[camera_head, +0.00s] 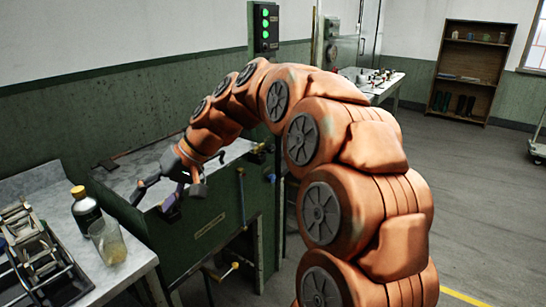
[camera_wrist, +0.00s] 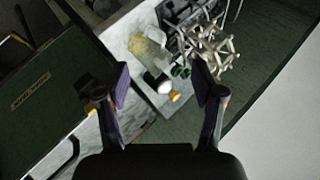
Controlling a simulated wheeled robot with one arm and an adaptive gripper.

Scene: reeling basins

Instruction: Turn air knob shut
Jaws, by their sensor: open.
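My gripper (camera_head: 156,199) is open and empty at the left part of the green cabinet, near its top front edge. In the wrist view its two fingers stand wide apart (camera_wrist: 162,92), with nothing clamped between them. On the cabinet front, a small yellow-tipped knob or handle (camera_head: 235,266) sticks out low, to the right of and below my gripper. A brassy fitting (camera_head: 259,149) shows at the cabinet's upper right, beside my arm. I cannot tell which of these is the air knob or how it is turned. My gripper is apart from both.
The green cabinet (camera_head: 205,222) has a vertical rod on its front. At left, a table (camera_head: 130,262) holds a dark yellow-capped bottle (camera_head: 85,212), a glass (camera_head: 108,243) and a metal rack (camera_head: 28,245). A control box with green lights (camera_head: 264,28) stands behind. Floor at right is open.

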